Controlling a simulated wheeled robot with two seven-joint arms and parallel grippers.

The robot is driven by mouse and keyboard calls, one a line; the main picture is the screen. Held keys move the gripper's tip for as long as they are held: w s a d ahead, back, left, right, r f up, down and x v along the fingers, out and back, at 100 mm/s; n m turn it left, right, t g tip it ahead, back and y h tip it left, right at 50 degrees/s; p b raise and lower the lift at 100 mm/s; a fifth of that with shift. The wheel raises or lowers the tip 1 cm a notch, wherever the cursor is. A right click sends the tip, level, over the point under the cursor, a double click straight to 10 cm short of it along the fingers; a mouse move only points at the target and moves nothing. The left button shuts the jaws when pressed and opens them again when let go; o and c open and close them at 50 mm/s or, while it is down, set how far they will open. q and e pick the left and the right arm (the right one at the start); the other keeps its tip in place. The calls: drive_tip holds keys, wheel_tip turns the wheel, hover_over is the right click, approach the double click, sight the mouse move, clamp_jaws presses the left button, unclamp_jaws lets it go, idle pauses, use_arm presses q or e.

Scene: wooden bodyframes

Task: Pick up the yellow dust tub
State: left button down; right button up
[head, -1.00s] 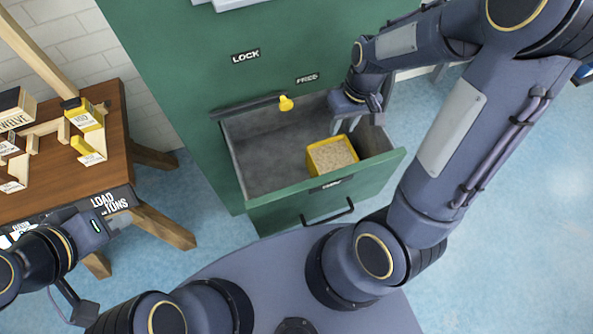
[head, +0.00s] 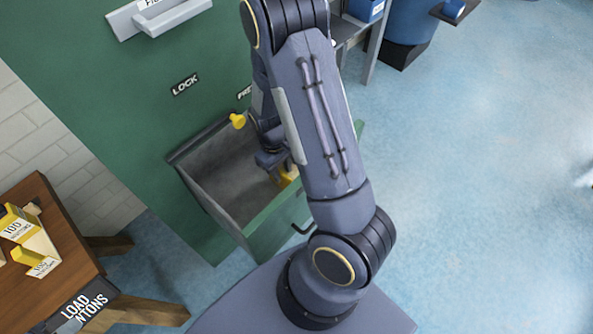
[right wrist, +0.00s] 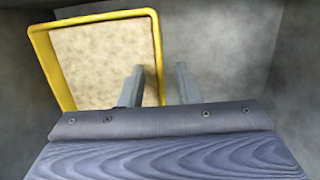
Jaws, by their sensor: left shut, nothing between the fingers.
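The yellow dust tub (right wrist: 41,52) sits in the open drawer, filled with pale dust; in the head view only a bit of it (head: 289,176) shows past my right arm. My right gripper (right wrist: 160,68) is open, reaching down into the drawer. In the right wrist view its left finger is over the dust and its right finger outside the tub, with the tub's right wall between them. I cannot tell whether either finger touches the wall. In the head view my right gripper (head: 277,172) is partly hidden.
The green drawer (head: 262,232) stands out from the green cabinet (head: 110,120), its walls close around my right gripper. A yellow knob (head: 237,121) sticks out above it. A wooden table (head: 60,215) with labelled blocks is at the left.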

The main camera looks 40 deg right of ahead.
drive_tip(key=shift+f, duration=0.9)
drive_tip(key=shift+c, duration=0.3)
clamp_jaws()
idle(0.4)
